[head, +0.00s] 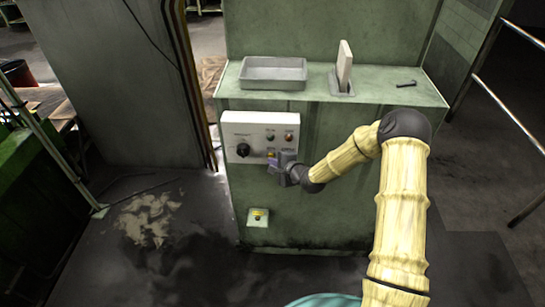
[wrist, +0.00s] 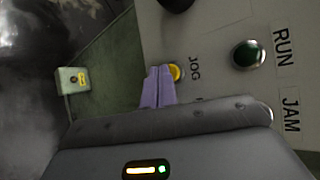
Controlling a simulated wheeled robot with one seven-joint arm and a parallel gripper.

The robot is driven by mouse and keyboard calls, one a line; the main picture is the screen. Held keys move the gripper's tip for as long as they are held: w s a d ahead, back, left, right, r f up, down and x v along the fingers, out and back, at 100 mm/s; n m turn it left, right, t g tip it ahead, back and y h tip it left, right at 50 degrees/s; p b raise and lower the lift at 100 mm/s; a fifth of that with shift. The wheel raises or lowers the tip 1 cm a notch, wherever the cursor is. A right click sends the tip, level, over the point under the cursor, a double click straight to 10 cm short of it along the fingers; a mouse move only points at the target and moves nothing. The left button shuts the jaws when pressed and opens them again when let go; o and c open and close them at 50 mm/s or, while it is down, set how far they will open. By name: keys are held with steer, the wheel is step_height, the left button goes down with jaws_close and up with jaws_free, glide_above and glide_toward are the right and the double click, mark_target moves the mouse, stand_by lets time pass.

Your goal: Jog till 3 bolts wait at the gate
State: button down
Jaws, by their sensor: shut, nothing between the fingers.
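The white control panel (head: 235,128) is on the front of the green machine. Its yellow JOG button (wrist: 176,73) shows just beside my fingertips in the wrist view, partly covered by them. My gripper (head: 273,160) is at the panel's lower right edge; its purple fingers (wrist: 159,72) are together with nothing between them. I cannot tell whether they touch the button. The green RUN lamp (wrist: 248,55) looks dark; the JAM label (wrist: 291,113) is next to it, with its lamp out of the wrist view. I can make out no bolts waiting at a gate.
A black knob (head: 243,150) is on the panel. On the machine's ledge are an empty-looking grey tray (head: 273,86), an upright pale lever or plate (head: 344,65) in a slot and a small dark object (head: 406,84). A small box (head: 258,222) with a yellow mark is low on the front.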

steer(key=shift+a, duration=0.2)
steer(key=shift+d, duration=0.1)
steer(key=shift+w+d, duration=0.1)
steer(key=shift+w, duration=0.35)
stand_by(0.9)
steer(key=shift+s, duration=0.15)
stand_by(1.7)
steer(key=shift+s, duration=0.75)
steer(key=s, duration=0.5)
